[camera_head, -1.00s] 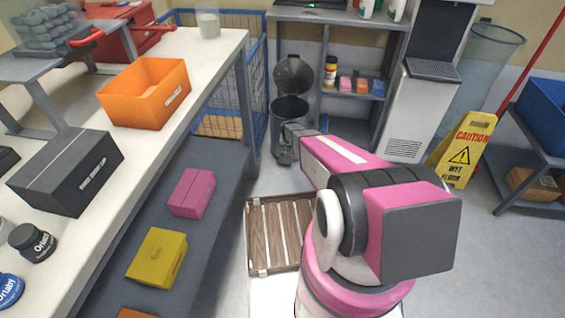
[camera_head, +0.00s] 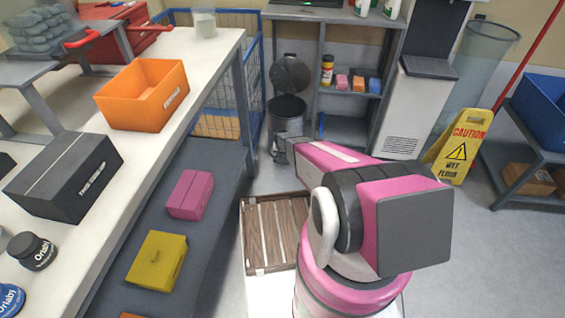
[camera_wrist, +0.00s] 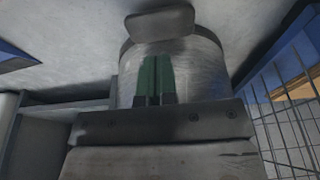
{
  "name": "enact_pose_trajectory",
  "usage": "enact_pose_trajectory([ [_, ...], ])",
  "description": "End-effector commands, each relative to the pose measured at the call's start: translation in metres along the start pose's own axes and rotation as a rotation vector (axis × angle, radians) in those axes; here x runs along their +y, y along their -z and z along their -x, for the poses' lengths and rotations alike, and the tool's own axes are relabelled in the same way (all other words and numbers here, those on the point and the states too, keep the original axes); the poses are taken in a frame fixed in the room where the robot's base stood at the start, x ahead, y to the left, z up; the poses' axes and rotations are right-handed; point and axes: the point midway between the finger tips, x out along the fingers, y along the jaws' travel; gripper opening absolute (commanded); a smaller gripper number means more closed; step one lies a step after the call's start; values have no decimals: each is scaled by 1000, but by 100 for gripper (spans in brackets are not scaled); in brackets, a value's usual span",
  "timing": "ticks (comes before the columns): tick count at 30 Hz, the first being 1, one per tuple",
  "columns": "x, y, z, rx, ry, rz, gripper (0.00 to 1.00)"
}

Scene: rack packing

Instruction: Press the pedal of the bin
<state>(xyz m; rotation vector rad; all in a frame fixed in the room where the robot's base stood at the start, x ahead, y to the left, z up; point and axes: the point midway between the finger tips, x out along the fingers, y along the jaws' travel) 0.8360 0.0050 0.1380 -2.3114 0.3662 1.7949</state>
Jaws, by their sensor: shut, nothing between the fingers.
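The bin (camera_head: 287,108) is a dark grey cylinder on the floor past the end of the workbench. Its round lid (camera_head: 290,75) stands raised. In the wrist view the bin's metallic side (camera_wrist: 198,62) fills the upper middle, with a dark rounded plate that looks like the pedal (camera_wrist: 160,22) at the top. My gripper (camera_wrist: 154,60) is shut and empty, its two green fingers together in front of the bin's side. In the head view my gripper (camera_head: 281,151) is low at the bin's front, partly hidden by my arm. I cannot tell whether the fingers touch the pedal.
A blue wire cage (camera_head: 222,100) stands left of the bin and a grey shelf (camera_head: 345,95) behind it to the right. A wooden slatted crate (camera_head: 273,235) lies nearer me. A yellow caution sign (camera_head: 458,148) stands at right. Floor between them is clear.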

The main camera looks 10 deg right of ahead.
Motion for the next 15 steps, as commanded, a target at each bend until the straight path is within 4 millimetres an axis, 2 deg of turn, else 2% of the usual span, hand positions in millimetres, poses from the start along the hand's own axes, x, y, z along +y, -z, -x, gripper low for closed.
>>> enact_pose_trajectory([
  [5, 0, 1, -12, 0, 0, 0, 0],
  [15, 0, 1, -50, -1, 0, 0, 0],
])
